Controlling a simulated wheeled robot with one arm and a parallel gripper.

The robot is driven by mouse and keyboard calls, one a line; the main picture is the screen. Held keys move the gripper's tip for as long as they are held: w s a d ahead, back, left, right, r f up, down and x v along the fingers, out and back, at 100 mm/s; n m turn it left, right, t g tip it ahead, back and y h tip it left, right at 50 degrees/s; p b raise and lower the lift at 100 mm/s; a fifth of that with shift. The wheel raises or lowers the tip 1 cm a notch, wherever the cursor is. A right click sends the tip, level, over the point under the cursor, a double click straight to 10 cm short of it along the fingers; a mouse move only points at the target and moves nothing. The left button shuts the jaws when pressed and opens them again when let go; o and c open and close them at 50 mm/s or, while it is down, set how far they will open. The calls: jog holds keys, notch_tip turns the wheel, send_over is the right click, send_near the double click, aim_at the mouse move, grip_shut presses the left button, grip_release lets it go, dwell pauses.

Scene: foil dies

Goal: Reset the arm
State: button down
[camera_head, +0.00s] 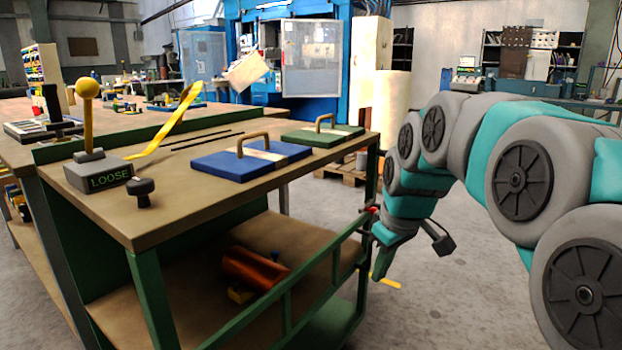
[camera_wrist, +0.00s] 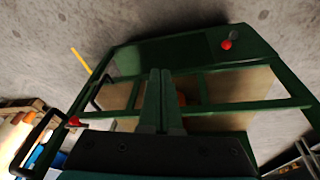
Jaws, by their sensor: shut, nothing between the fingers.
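My arm in grey and teal reaches in from the right in the head view. My gripper (camera_head: 381,265) points down beside the right end of the workbench (camera_head: 150,225), near its green side rail. In the wrist view my gripper (camera_wrist: 160,75) shows with its two green fingers together and nothing between them. The green frame of the bench or a cart (camera_wrist: 245,105) fills the view behind the fingers. I cannot tell how far the fingers are from the rail.
On the bench stand a blue plate (camera_head: 215,172) and a green plate (camera_head: 310,140), each with a handle. An orange roll (camera_head: 250,268) lies on the lower shelf. Floor (camera_head: 450,310) below my arm is clear.

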jog(key=s+f+m+g+p, duration=0.1)
jog(key=s+f, duration=0.4)
jog(key=s, duration=1)
jog(key=s+d+f+m+g+h+p, duration=0.1)
jog(key=s+f+m+g, duration=0.2)
jog(key=s, duration=1.3)
notch_tip(320, 180, down, 4)
jog(key=m, duration=0.3)
jog(key=shift+d+r+g, duration=0.2)
jog(key=shift+d+g, duration=0.1)
jog(key=shift+g, duration=0.1)
